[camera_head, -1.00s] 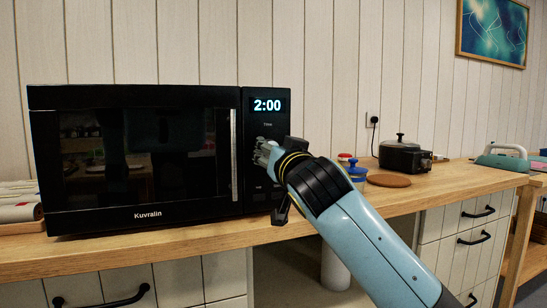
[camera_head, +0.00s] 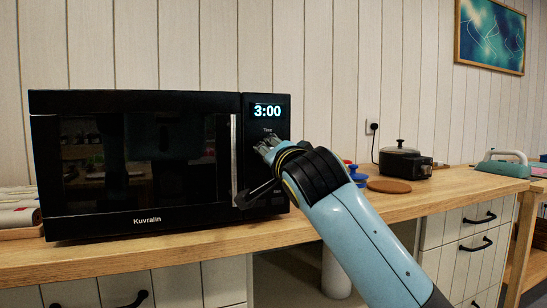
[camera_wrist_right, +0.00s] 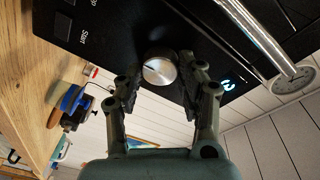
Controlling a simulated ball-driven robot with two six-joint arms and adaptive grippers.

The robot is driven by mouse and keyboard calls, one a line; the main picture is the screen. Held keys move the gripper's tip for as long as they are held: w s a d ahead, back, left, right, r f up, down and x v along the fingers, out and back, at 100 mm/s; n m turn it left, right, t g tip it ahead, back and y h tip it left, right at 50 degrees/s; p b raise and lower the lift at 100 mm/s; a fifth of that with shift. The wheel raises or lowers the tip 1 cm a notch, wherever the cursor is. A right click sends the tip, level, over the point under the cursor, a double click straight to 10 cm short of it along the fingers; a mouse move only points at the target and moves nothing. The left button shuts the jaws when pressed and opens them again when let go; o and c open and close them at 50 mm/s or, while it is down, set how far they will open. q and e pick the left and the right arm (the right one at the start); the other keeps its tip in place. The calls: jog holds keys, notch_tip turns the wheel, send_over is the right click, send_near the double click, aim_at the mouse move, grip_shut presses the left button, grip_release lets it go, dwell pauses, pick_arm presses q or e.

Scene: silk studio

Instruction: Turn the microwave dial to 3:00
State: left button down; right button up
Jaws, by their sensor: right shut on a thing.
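The black microwave (camera_head: 140,223) stands on the wooden counter, its door shut. Its display (camera_head: 267,112) reads 3:00. My right gripper (camera_head: 264,146) is at the control panel below the display and hides the dial in the head view. In the right wrist view the silver round dial (camera_wrist_right: 159,70) sits between the two fingers of my right gripper (camera_wrist_right: 158,82), which are closed on it. A dark mark line shows on the dial's face. The microwave's silver door handle (camera_head: 234,160) is just left of the gripper. My left gripper is not in view.
The wooden counter (camera_head: 330,226) runs along the wall. To the right are a brown round mat (camera_head: 389,186), a black pot-like cooker (camera_head: 405,163) and a pale green appliance (camera_head: 503,164). Rolled cloths (camera_head: 20,217) lie at the left end.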

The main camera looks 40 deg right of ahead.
jog(key=shift+f, duration=0.2)
dwell(0.4)
jog(key=o, duration=1.1)
jog(key=shift+r, duration=0.1)
jog(key=shift+o, duration=0.2)
jog(key=v, duration=1.2)
